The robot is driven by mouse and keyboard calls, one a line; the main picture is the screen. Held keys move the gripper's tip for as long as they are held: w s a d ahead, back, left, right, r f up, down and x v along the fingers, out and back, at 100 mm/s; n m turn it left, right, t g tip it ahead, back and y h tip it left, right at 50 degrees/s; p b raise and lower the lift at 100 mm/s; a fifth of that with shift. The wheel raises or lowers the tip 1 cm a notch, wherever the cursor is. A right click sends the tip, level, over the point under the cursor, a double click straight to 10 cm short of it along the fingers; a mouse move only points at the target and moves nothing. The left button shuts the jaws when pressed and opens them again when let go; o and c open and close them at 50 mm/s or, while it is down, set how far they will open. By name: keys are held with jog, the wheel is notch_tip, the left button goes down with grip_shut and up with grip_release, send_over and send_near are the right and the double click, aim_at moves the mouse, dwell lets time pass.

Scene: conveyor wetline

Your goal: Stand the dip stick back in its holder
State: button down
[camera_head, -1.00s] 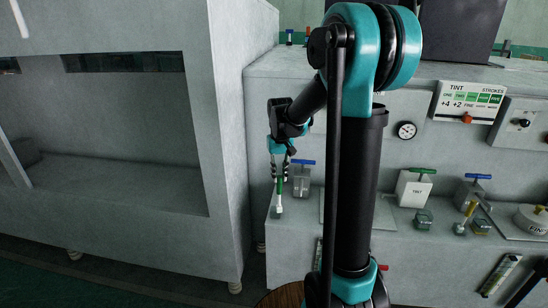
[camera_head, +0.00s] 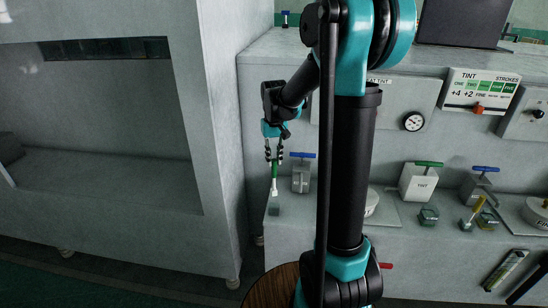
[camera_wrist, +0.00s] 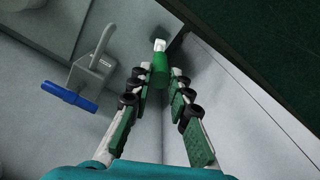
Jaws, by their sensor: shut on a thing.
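The dip stick has a green grip (camera_head: 275,170) and a white lower end (camera_head: 274,188). It hangs roughly upright from my gripper (camera_head: 274,158), which is shut on its green part. In the wrist view the green grip (camera_wrist: 158,72) lies between the far ends of my fingers, with the white end (camera_wrist: 159,45) pointing away. A small grey-green block (camera_head: 274,210), which looks like a holder, sits on the ledge just below the stick's white end. A small gap seems to separate them. In the wrist view I cannot make out this block.
A grey blue-handled pot (camera_head: 302,176) stands right of the stick; its blue handle (camera_wrist: 70,97) is close in the wrist view. Farther right are a green-handled TINT pot (camera_head: 418,184), a small green block (camera_head: 428,216) and a yellow-handled stick (camera_head: 473,212). A large grey cabinet (camera_head: 215,130) stands left.

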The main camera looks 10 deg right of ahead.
aim_at(274, 176)
jog(key=shift+f, duration=4.8)
jog(key=c, duration=1.3)
grip_release()
notch_tip(274, 176, up, 12)
jog(key=shift+r, duration=0.1)
